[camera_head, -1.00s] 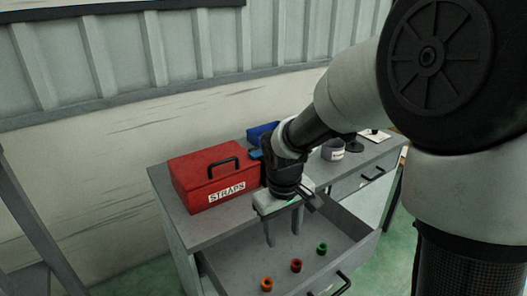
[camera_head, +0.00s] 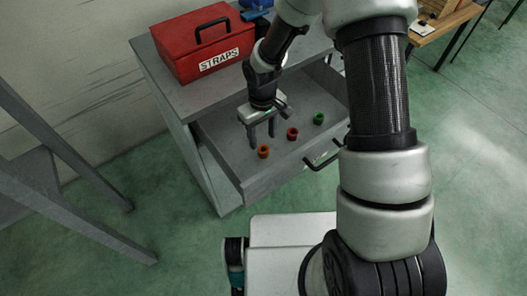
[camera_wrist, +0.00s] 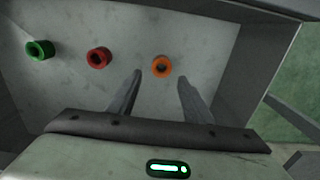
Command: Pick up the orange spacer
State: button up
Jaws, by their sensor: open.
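The orange spacer (camera_head: 263,151) is a short ring lying in the open drawer, nearest the drawer's left end in the head view. In the wrist view the orange spacer (camera_wrist: 162,66) sits beyond my fingertips, between their lines. My gripper (camera_head: 262,136) is open and empty over the drawer, pointing down, just behind the orange spacer in the head view. In the wrist view my gripper (camera_wrist: 159,77) shows both fingers spread apart. A red spacer (camera_head: 292,133) and a green spacer (camera_head: 318,118) lie in a row to the right of the orange one.
The grey drawer (camera_head: 243,187) is pulled out, with its walls around the spacers and a black handle (camera_head: 322,160) at its front. A red STRAPS box (camera_head: 205,40) stands on the cabinet top behind it.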

aim_at(263, 148)
jog(key=f, duration=0.5)
jog(key=shift+s+d+f, duration=0.15)
jog(key=shift+s+f, duration=0.15)
jog(key=shift+s, duration=0.05)
grip_shut()
jog(key=shift+r, duration=0.1)
